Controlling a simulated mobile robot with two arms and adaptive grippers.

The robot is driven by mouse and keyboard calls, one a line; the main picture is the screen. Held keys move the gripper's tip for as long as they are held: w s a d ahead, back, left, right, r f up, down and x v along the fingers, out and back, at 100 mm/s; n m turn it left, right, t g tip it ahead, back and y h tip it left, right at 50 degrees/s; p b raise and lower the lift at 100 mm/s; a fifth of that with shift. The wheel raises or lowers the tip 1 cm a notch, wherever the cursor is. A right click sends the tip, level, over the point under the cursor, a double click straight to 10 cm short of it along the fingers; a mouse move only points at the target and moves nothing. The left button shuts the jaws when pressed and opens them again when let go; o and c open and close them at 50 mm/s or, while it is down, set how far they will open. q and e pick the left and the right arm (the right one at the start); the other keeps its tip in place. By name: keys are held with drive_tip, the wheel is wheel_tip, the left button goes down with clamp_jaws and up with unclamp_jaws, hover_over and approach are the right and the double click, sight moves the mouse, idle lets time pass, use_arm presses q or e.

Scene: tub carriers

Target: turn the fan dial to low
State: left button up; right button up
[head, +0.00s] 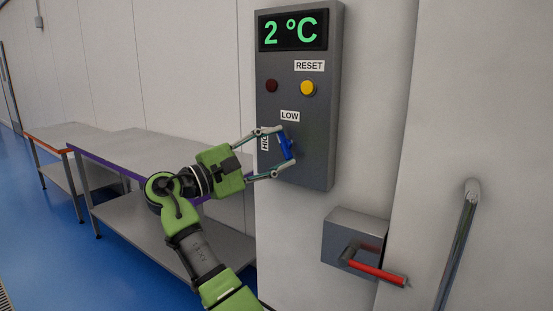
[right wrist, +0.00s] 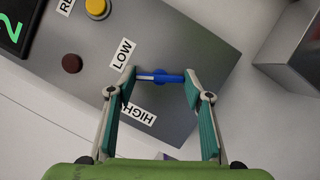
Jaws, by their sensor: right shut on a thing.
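The fan dial (head: 285,146) is a blue bar-shaped knob low on the grey control panel. It also shows in the right wrist view (right wrist: 170,78), with a white mark at its left end. The LOW label (head: 290,116) is above the dial and the HIGH label (head: 264,143) is to its left. The white mark points between the labels LOW (right wrist: 122,53) and HIGH (right wrist: 137,115). My left gripper is not in view.
The panel (head: 325,130) also has a display (head: 292,30) reading 2 °C, a dark red lamp (head: 271,86) and a yellow RESET button (head: 308,88). A red-handled latch (head: 375,270) juts out at lower right. Metal tables (head: 130,150) stand along the left wall.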

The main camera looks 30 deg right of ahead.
drive_tip(key=m+y, duration=0.1)
drive_tip(key=m, duration=0.1)
drive_tip(key=m+y, duration=0.1)
drive_tip(key=m, duration=0.2)
drive_tip(key=shift+r+g, duration=0.15)
drive_tip(key=shift+g, duration=0.15)
idle(0.4)
drive_tip(key=o, duration=1.1)
drive_tip(key=a, duration=1.2)
drive_tip(key=shift+w, duration=0.1)
